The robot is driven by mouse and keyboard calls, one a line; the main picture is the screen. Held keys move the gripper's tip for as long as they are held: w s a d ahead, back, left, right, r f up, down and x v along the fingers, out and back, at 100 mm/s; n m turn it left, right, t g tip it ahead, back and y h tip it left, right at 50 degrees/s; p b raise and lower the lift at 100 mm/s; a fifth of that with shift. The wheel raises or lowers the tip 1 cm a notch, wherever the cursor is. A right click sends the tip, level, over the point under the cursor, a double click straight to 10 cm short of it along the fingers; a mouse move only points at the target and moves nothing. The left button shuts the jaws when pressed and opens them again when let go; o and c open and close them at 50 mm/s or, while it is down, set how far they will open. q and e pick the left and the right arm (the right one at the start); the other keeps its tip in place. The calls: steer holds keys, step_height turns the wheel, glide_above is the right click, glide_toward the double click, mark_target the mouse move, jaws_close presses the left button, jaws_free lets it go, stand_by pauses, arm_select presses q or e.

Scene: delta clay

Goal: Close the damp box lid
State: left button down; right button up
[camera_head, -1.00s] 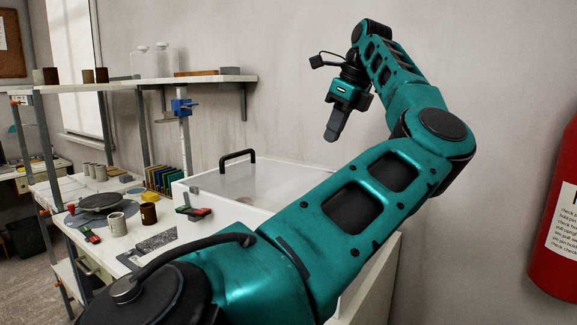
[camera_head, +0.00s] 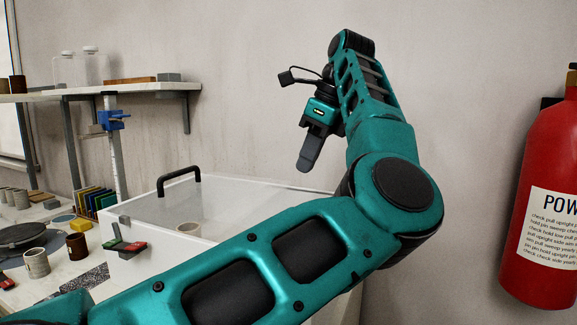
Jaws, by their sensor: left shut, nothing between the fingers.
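The damp box (camera_head: 150,258) is a white box on the bench at lower centre. Its clear, whitish lid (camera_head: 240,192) has a black bar handle (camera_head: 179,180) at the far left. I cannot tell whether the lid lies fully flat on the rim. My left forearm hides the box's front right. My right gripper is not in view.
A red and green clip (camera_head: 124,244) is at the box's left front. Two cups (camera_head: 36,263) and a dark turntable (camera_head: 20,236) stand left of the box. A shelf (camera_head: 150,89) runs along the wall. A red fire extinguisher (camera_head: 545,165) is at the right.

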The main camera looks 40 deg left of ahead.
arm_select(q)
steer(key=b+x, duration=0.1)
steer(key=x, duration=0.6)
steer(key=shift+a+f, duration=0.1)
steer(key=shift+f, duration=0.2)
steer(key=a, duration=0.1)
steer(key=s+a, duration=0.1)
steer(key=a, duration=0.1)
steer(key=shift+a+f, duration=0.1)
steer(key=shift+f, duration=0.05)
steer(key=shift+s+a, duration=0.2)
steer(key=shift+a, duration=0.25)
